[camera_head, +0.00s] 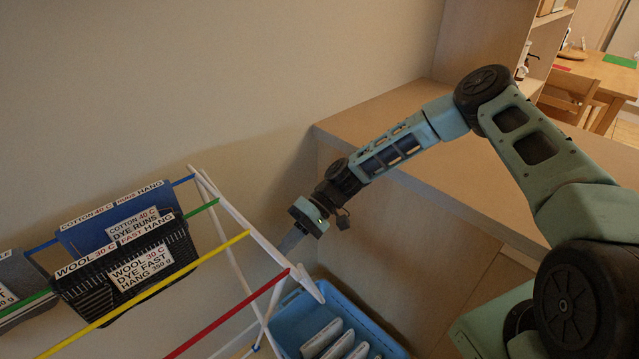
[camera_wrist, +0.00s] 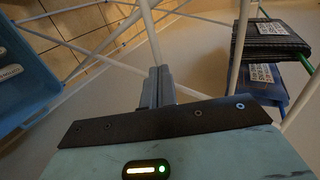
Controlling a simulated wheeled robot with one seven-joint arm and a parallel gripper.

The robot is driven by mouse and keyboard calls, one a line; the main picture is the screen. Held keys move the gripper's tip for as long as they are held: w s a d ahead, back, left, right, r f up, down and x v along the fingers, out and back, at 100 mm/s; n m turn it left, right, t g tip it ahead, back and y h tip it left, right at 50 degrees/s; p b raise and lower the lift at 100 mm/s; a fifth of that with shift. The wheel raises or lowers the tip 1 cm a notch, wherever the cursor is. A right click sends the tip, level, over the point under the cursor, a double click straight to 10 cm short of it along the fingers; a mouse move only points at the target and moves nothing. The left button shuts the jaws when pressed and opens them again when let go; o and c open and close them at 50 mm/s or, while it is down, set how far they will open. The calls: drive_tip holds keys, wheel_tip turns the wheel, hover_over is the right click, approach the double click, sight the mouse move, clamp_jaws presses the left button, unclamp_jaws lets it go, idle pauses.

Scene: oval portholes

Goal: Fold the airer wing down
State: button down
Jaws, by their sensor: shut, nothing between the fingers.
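The airer (camera_head: 230,240) stands at the left in the head view, with white bars and blue, green, yellow and red rails. A white end bar (camera_head: 255,238) slopes down to the right; I cannot tell for sure which part is the wing. My gripper (camera_head: 288,243) is shut and empty, pointing down close to this bar. In the wrist view the closed fingers (camera_wrist: 158,85) are in front of a white bar (camera_wrist: 150,35); whether they touch it is unclear.
A blue crate (camera_head: 375,328) with several pale labelled items stands below my gripper. Dark and blue labelled holders (camera_head: 125,270) hang on the rails. A wooden counter (camera_head: 400,130) is behind my arm, and a plain wall is behind the airer.

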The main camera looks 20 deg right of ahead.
drive_tip(key=a+f+y+b, duration=0.1)
drive_tip(key=s+a+y+b, duration=0.1)
drive_tip(key=a, duration=0.1)
drive_tip(key=shift+s+f+g, duration=0.15)
drive_tip(key=shift+f+g, duration=0.2)
drive_tip(key=shift+g, duration=0.05)
drive_tip(key=shift+s+a+b, duration=0.2)
drive_tip(key=shift+a+b, duration=0.05)
drive_tip(key=shift+a, duration=0.25)
drive_tip(key=shift+s+a+b, duration=0.2)
drive_tip(key=shift+a, duration=0.3)
drive_tip(key=shift+s, duration=0.1)
